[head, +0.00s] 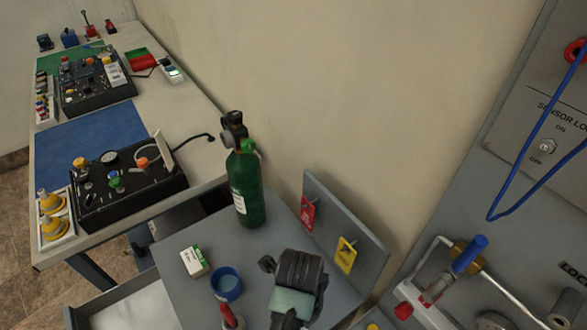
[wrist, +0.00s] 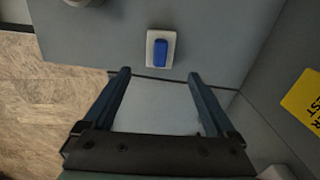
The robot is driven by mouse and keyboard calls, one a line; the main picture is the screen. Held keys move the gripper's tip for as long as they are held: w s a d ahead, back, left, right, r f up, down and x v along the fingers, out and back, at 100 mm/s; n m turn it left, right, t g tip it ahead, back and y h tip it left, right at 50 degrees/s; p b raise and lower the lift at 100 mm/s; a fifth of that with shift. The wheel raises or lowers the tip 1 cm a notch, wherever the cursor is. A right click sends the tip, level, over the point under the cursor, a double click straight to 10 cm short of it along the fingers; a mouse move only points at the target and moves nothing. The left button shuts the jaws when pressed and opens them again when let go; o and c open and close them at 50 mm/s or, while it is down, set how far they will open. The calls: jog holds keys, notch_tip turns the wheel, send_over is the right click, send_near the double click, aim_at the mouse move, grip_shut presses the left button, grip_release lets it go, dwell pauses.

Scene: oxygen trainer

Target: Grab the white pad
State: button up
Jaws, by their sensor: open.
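In the wrist view, my gripper (wrist: 159,76) is open, its two dark blue fingers apart with nothing held between them. Just beyond the fingertips, a small white pad (wrist: 151,61) sits on a grey surface with a blue oblong piece on it. The pad is apart from the fingers and lies roughly in line with the gap between them. A pale flat panel shows below and between the fingers.
A green cylinder (head: 247,188) stands at the back of the grey stand, near a white-and-green box (head: 194,261) and a blue round cup (head: 227,283). A yellow label (wrist: 303,99) is on the surface at right in the wrist view. Bare floor (wrist: 45,95) shows at left.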

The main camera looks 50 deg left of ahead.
jog(key=shift+s+a+f, duration=0.1)
jog(key=shift+a+f, duration=0.1)
jog(key=shift+f, duration=1.3)
jog(key=shift+a+f, duration=0.15)
jog(key=shift+f, duration=1.3)
jog(key=c, duration=1.4)
